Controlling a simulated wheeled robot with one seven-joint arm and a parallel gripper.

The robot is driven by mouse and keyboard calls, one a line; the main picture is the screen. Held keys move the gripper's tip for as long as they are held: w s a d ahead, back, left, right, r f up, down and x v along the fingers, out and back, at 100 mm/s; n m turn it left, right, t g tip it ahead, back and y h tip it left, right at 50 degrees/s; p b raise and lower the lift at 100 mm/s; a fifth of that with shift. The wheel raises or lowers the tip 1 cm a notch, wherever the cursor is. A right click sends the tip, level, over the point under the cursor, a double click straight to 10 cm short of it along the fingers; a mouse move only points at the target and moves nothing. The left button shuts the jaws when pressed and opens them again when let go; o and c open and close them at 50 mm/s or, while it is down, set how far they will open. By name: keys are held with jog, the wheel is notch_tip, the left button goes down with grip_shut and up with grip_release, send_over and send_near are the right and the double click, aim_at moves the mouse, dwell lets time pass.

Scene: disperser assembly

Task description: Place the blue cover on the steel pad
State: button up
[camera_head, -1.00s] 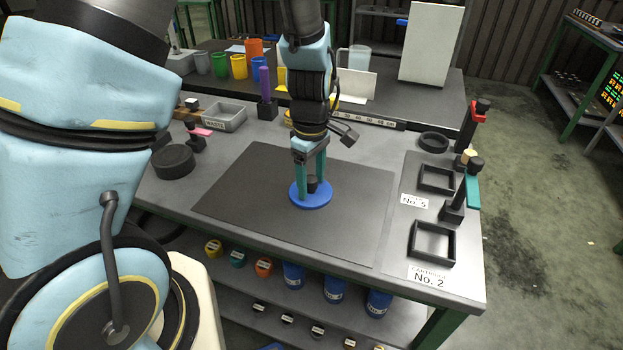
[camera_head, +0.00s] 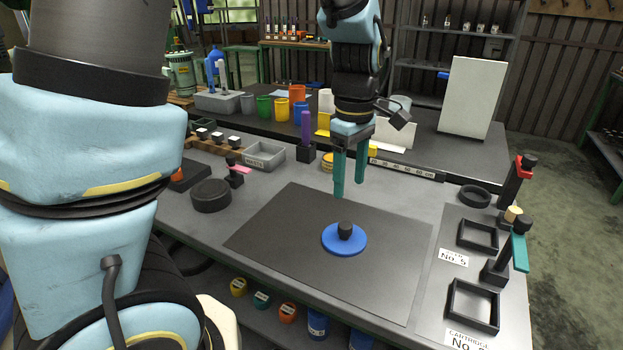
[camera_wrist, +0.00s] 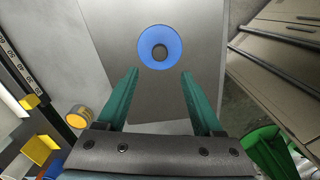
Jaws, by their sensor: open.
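The blue cover (camera_head: 344,240) is a round disc with a black knob on top. It lies flat on the dark grey rectangular pad (camera_head: 275,242) on the table, right of the pad's middle. My gripper (camera_head: 349,189) is open and empty, with its two teal fingers pointing down above and behind the cover, apart from it. In the wrist view the blue cover (camera_wrist: 153,58) lies whole on the pad (camera_wrist: 205,60), beyond the spread fingertips (camera_wrist: 160,74). Nothing is between the fingers.
At the right stand black square frames (camera_head: 473,305), a black ring (camera_head: 475,196) and upright posts with red and teal arms. At the left are a black round puck (camera_head: 211,195) and a grey bin (camera_head: 265,157). Coloured cups (camera_head: 281,109) stand behind. The pad around the cover is clear.

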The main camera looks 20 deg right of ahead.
jog(key=w+a+f+m+t, duration=0.1)
jog(key=a+m, duration=0.2)
jog(key=a, duration=1)
jog(key=w+a+m, duration=0.2)
jog(key=a+m, duration=0.2)
jog(key=a, duration=1)
jog(key=shift+w+a+f+m+t, duration=0.15)
jog(key=shift+a+f+m+t, duration=0.15)
jog(key=shift+f+t, duration=0.1)
